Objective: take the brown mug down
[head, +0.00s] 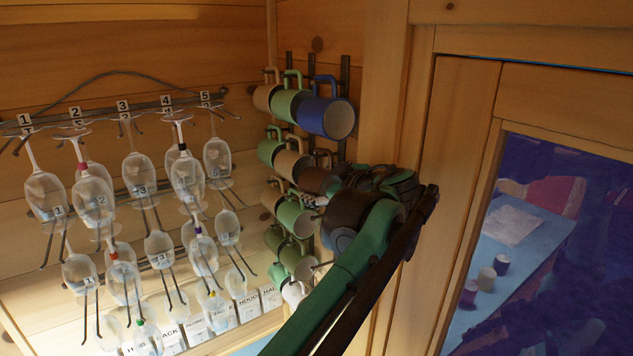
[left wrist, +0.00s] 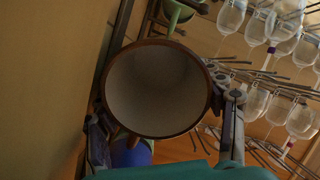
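The brown mug (head: 316,180) hangs on the wall rack, below the blue mug (head: 327,117). In the left wrist view its brown rim and pale inside (left wrist: 157,90) face the camera, with the handle towards the bottom of that picture. My left gripper (head: 372,180) is at the mug's right side in the head view, and partly covers it. In the left wrist view its fingers (left wrist: 168,125) stand spread on either side of the mug. A small gap shows on the right; contact on the left is unclear. My right gripper is in neither view.
Several green and tan mugs hang close by, such as a green mug (head: 290,106) above left. Numbered rows of wine glasses (head: 138,172) hang on the left. A wooden door frame (head: 455,150) with a window stands close on the right.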

